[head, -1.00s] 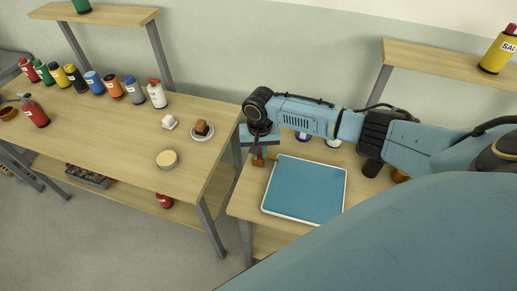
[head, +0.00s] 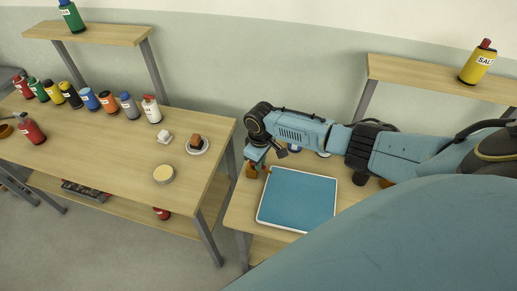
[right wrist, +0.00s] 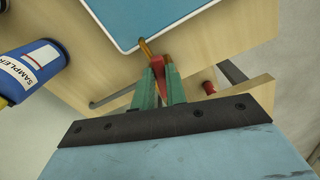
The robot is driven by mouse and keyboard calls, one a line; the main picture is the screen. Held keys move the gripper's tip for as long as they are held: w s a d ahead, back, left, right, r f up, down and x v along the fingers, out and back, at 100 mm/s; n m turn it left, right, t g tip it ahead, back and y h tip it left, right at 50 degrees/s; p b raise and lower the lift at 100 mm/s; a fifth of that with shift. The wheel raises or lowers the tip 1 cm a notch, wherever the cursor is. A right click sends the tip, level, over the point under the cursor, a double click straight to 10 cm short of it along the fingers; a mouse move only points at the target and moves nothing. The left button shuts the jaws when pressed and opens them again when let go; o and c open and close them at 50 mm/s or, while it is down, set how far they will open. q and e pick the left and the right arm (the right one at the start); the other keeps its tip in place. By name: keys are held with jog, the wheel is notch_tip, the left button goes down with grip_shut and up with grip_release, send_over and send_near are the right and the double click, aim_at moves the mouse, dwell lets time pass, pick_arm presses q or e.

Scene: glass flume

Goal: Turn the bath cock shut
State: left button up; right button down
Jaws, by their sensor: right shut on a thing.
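The bath (head: 296,198) is a shallow white-rimmed tray with a flat blue surface, on the right table; its edge also shows at the top of the right wrist view (right wrist: 150,18). At its far-left corner is the bath cock, with a brass-coloured part (right wrist: 146,48) by the rim and a red part (right wrist: 164,88) between my green fingers. My right gripper (head: 258,168) is over that corner, its fingers (right wrist: 164,68) shut on the cock. The fingers hide much of the cock, so its exact angle is unclear. My left gripper is in neither view.
A blue bottle labelled SAMPLER (right wrist: 32,68) is close by in the wrist view. The left table (head: 110,145) holds several bottles, a round tub (head: 164,174) and a small plate (head: 197,146). A yellow bottle (head: 478,64) stands on the right shelf. A gap separates the tables.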

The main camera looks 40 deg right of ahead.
jog(key=shift+w+d+n, duration=0.15)
jog(key=shift+d+n, duration=0.05)
jog(key=shift+n, duration=0.6)
jog(key=shift+w+d+n, duration=0.1)
jog(key=shift+d+n, duration=0.05)
jog(key=shift+n, duration=0.65)
jog(key=c, duration=1.4)
grip_release()
jog(key=shift+c, duration=0.2)
jog(key=shift+r, duration=0.15)
notch_tip(320, 180, up, 13)
